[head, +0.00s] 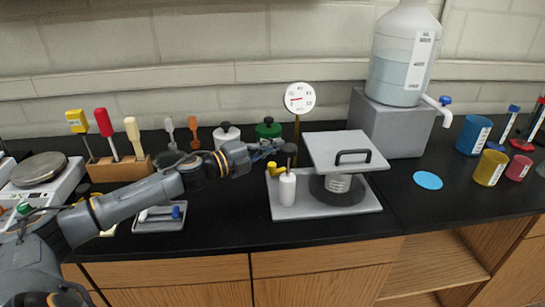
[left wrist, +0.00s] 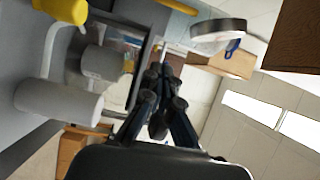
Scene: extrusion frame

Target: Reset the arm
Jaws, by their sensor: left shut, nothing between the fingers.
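My left arm reaches in from the left over the black bench in the head view. Its gripper (head: 270,147) is just left of and above the grey plate apparatus (head: 320,206), behind the white cylinder (head: 287,188). In the left wrist view the fingers (left wrist: 163,85) are closed together with nothing between them. That view is tilted, with a white cylinder (left wrist: 58,98) and a yellow part (left wrist: 62,9) at the left. My right gripper is not in view.
A round gauge (head: 299,97) stands behind the gripper. A grey lid with a black handle (head: 345,150) is at the right. A large carboy (head: 402,55) sits on a grey block (head: 388,127). A small tray (head: 160,224) lies below my arm. The front bench strip is clear.

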